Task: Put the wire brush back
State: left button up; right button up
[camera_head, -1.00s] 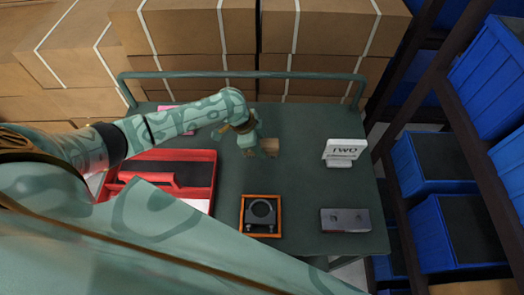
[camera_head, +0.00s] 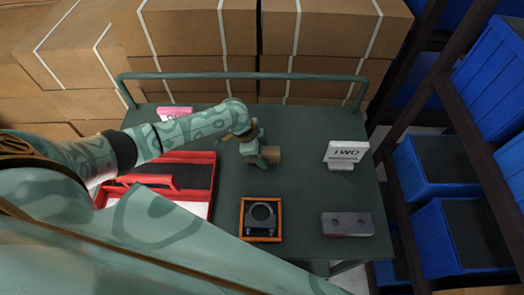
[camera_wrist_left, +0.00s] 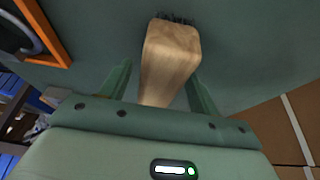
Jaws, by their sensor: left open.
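The wire brush has a pale wooden block, seen at the middle of the table in the head view (camera_head: 273,154). In the left wrist view the brush (camera_wrist_left: 170,55) shows its wood towards me and dark bristles at its far end. My left gripper (camera_head: 258,152) is at the brush, coming from its left. In the wrist view its two fingers (camera_wrist_left: 160,72) stand apart, one on each side of the wood, with a visible gap at least on the left side. The near end of the brush is hidden by the gripper body. My right gripper is not in view.
On the green table (camera_head: 300,185) are a red case (camera_head: 180,175), an orange-framed tray with a dark clamp (camera_head: 243,220), a grey metal block (camera_head: 347,224), a white sign (camera_head: 346,152) and a pink-edged sign (camera_head: 175,112). A rail (camera_head: 240,75) runs along the back. Boxes stand behind.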

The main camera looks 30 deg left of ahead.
pick_arm(q)
jog(key=p+v, duration=0.3)
jog(key=v, duration=0.9)
jog(key=shift+r, duration=0.1)
